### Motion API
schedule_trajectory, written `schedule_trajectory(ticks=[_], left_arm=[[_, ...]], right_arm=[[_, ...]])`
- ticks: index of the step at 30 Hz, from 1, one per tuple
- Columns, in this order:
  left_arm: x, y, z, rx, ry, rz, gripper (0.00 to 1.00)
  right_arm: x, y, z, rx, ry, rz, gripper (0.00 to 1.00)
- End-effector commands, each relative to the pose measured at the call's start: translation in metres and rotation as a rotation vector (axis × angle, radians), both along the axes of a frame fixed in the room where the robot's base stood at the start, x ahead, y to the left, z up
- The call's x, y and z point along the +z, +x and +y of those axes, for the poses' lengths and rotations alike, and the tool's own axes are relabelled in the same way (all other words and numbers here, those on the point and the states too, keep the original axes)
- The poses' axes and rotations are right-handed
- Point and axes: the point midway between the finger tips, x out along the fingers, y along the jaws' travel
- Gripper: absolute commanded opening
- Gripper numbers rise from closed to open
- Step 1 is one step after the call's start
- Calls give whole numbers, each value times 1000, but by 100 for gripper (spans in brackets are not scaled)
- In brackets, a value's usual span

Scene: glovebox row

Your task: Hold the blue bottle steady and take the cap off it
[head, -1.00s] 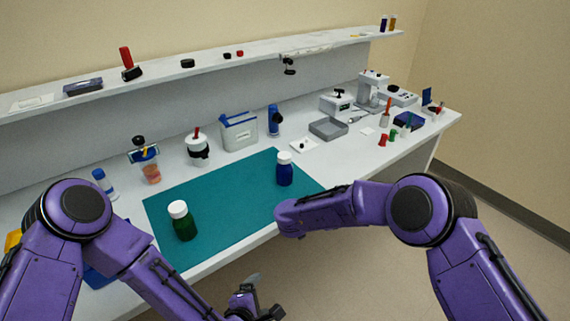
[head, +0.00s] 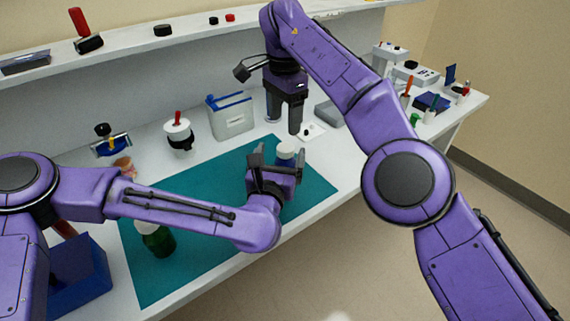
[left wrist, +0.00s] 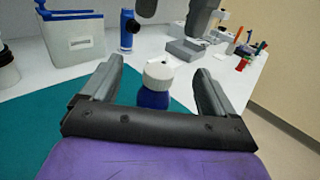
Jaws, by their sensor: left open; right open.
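The blue bottle (left wrist: 153,98) stands upright on the teal mat (head: 200,205), with its white cap (left wrist: 158,74) on. In the head view the cap (head: 286,149) shows behind my left gripper (head: 276,157), which hides most of the blue body. My left gripper is open, and in the left wrist view the bottle appears between its two fingers; I cannot tell whether they touch it. My right gripper (head: 284,123) is open and empty, pointing down above and beyond the bottle. Its dark fingers also show at the top of the left wrist view.
A green bottle (head: 157,241) stands on the mat's left part, partly under my left arm. A blue bin (head: 80,278) is at the front left.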

Motion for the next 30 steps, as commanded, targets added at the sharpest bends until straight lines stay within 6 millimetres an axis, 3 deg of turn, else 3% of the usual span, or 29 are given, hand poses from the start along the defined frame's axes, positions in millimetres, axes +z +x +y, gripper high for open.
schedule_trajectory(ticks=[5, 11, 15, 21, 30], left_arm=[[-29, 0, -2, -4, 1, 4, 88], [-78, -1, -3, -5, 2, 5, 88], [-77, 32, -7, 0, 1, 0, 88], [-77, 63, -13, 1, 2, 1, 88], [-77, 73, -15, -1, 1, 2, 88]], right_arm=[[2, 0, -2, 0, 3, 0, 65], [2, 0, -3, -2, 1, -1, 65], [1, 0, -2, 0, -2, -1, 65], [1, 0, -1, 1, -1, -1, 65], [1, 0, -1, 1, -2, -1, 65]])
